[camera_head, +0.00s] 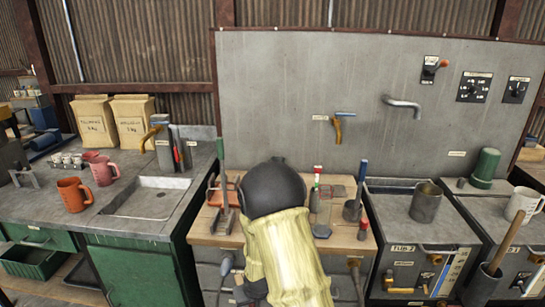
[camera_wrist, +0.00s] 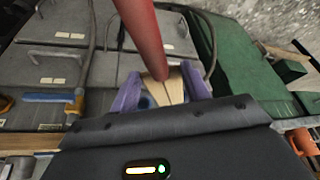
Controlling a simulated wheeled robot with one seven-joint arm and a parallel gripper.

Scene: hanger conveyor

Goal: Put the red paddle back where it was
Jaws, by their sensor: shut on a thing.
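The red paddle (camera_wrist: 146,35) shows in the wrist view as a thick red shaft running from the top edge down to the jaws. My gripper (camera_wrist: 163,88) has its two purple fingers on either side of the shaft's lower end, shut on it. A pale, tan piece shows between the fingers at that end; I cannot tell if it belongs to the paddle. In the head view my own arm covers the middle of the wooden-topped bench (camera_head: 340,240), so the gripper and the paddle are hidden there.
On the bench stand a green-handled tool (camera_head: 222,165), a red-and-white upright piece (camera_head: 316,190) and a dark pot (camera_head: 351,211) with a blue-handled tool. A metal cup (camera_head: 425,203) stands to the right.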

